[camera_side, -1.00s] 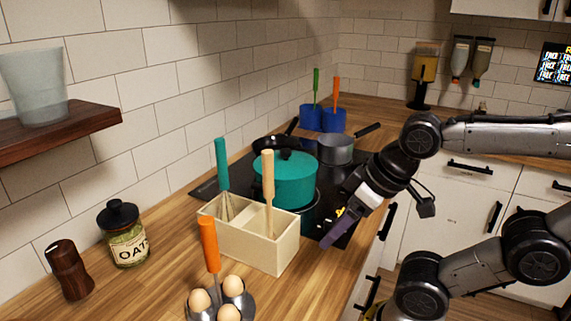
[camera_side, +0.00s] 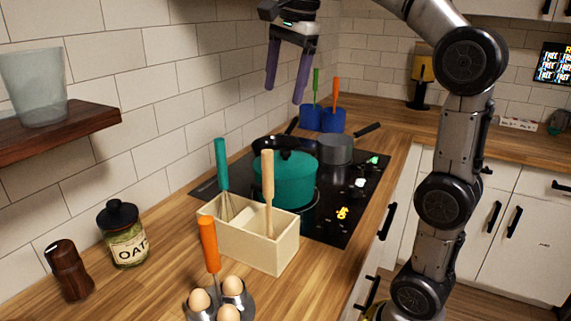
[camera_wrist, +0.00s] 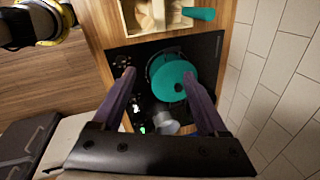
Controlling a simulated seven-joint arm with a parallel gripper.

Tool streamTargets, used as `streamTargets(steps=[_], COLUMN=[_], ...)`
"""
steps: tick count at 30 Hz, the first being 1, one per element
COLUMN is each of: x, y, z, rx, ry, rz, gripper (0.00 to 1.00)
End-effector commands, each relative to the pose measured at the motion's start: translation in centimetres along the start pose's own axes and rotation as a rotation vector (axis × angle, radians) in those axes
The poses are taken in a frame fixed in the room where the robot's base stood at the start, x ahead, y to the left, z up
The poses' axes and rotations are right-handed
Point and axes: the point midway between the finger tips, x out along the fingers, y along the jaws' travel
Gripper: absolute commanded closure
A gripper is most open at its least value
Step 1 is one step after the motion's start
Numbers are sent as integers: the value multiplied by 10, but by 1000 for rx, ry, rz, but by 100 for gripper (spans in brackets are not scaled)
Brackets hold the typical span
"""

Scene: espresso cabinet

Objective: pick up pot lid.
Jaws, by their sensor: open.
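The pot lid (camera_side: 296,156) is teal with a black knob (camera_side: 286,143) and sits on the teal pot (camera_side: 285,183) on the cooktop. My gripper (camera_side: 285,95) is open and empty, high above the pot with its fingers pointing down, clearly apart from the lid. In the wrist view the lid (camera_wrist: 164,84) shows from above, between and beyond the fingertips of my gripper (camera_wrist: 158,75). Its right part lies near the right finger.
A cream utensil box (camera_side: 250,240) with a teal-handled whisk stands in front of the pot. A grey saucepan (camera_side: 335,149) and blue containers (camera_side: 322,117) stand behind it. The tiled wall (camera_side: 160,100) runs close on the left. The cooktop (camera_side: 350,195) is partly clear on the right.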

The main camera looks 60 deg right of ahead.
Motion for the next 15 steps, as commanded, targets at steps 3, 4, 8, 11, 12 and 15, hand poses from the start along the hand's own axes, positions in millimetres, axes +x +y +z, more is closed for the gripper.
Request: streamTargets(steps=[3,4,8,11,12,15], x=[9,13,35,59,70,98], y=[-40,-48,-82,-102,-109,-122], z=[-25,-32,-65,-93,-104,-130], rx=[179,220,375,455,474,513], ry=[14,18,34,44,47,53], rz=[43,52,94,123,134,154], gripper=[24,24,24,24,24,24])
